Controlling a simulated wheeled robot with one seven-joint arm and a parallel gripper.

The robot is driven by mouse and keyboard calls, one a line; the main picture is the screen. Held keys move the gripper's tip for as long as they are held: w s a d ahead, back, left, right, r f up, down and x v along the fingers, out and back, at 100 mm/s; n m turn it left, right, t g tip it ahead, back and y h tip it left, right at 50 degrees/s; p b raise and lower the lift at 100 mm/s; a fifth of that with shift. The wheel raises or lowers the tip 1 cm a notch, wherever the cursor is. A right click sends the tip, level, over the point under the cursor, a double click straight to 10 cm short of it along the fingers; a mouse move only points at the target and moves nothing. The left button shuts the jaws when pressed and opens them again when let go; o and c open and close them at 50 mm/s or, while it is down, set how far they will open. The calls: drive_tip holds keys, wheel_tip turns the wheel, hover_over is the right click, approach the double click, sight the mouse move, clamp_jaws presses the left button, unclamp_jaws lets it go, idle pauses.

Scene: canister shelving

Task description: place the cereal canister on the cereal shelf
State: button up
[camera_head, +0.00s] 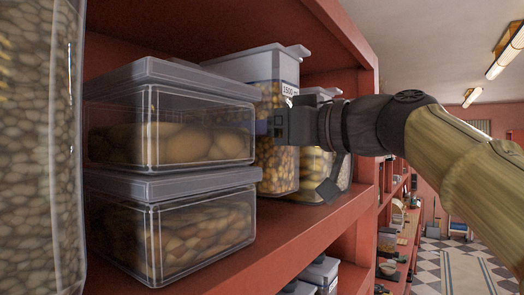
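A tall clear canister (270,82) with a grey lid and a label reading 1500 stands on the red shelf (225,258), filled with round yellow-brown pieces. Another clear canister (311,166) with yellowish contents stands just right of it, partly hidden by my gripper. I cannot tell for sure which one is the cereal canister. My gripper (300,150) reaches in from the right in front of both canisters. One dark part of it overlaps the labelled canister and a flat grey part shows lower, over the right canister. Whether it is shut on either canister cannot be made out.
Two stacked clear boxes (200,145) with grey lids fill the shelf at left, with a large container (38,150) of pale beans closer. Shelf boards and a red upright (367,150) bound the space. Lidded containers (320,272) sit on the shelf below. An open aisle lies right.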

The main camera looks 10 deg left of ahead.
sight(265, 153)
drive_tip(key=shift+f, duration=1.65)
drive_tip(key=shift+f, duration=0.1)
drive_tip(key=o, duration=1.3)
drive_tip(key=shift+d, duration=0.25)
drive_tip(key=b+v, duration=0.4)
drive_tip(key=v, duration=0.7)
drive_tip(key=shift+s+d, duration=0.25)
